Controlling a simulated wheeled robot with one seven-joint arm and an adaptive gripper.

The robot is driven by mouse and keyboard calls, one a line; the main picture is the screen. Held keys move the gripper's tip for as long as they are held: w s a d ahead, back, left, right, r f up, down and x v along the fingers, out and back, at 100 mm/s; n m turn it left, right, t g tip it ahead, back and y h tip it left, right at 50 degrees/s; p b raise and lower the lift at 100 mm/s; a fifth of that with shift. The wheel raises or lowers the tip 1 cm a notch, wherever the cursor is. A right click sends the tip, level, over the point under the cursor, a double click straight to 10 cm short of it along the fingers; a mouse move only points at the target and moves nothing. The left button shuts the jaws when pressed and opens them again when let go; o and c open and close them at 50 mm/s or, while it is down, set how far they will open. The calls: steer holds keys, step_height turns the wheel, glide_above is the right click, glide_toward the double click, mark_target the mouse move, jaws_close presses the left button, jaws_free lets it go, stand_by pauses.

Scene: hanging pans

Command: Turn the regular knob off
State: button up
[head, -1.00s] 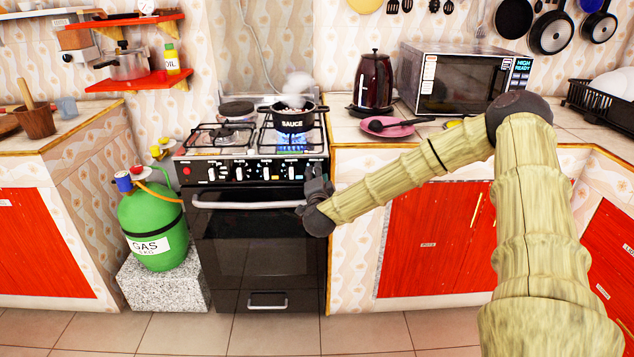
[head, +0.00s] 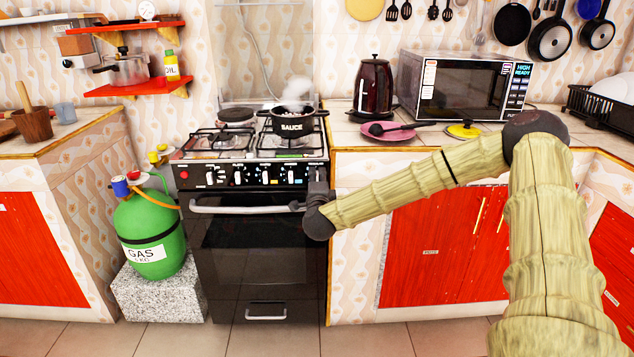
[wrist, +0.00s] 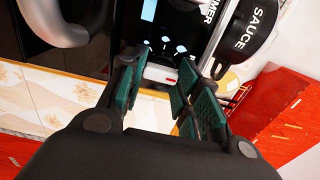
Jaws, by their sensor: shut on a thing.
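The black stove (head: 258,250) has a front panel (head: 225,177) with a row of knobs. My gripper (wrist: 165,95) is at the panel's right end in the head view, where the arm tip hides the rightmost part. In the wrist view its green-padded fingers are on both sides of a pale knob (wrist: 160,74) with a red mark, and they are shut on it. A label ending in "MER" is close by. I cannot read which label belongs to this knob. No flame shows under the steaming black sauce pot (head: 292,126).
The oven handle (head: 245,209) runs below the knobs, near my gripper; it also shows in the wrist view (wrist: 55,22). A counter with a pink plate (head: 388,131), kettle (head: 373,88) and microwave (head: 465,88) is to the right. A green gas cylinder (head: 150,235) stands left.

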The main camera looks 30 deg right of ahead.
steer(key=o, duration=1)
steer(key=shift+d, duration=0.1)
steer(key=shift+s, duration=0.1)
steer(key=v, duration=1.2)
steer(key=shift+f, duration=0.1)
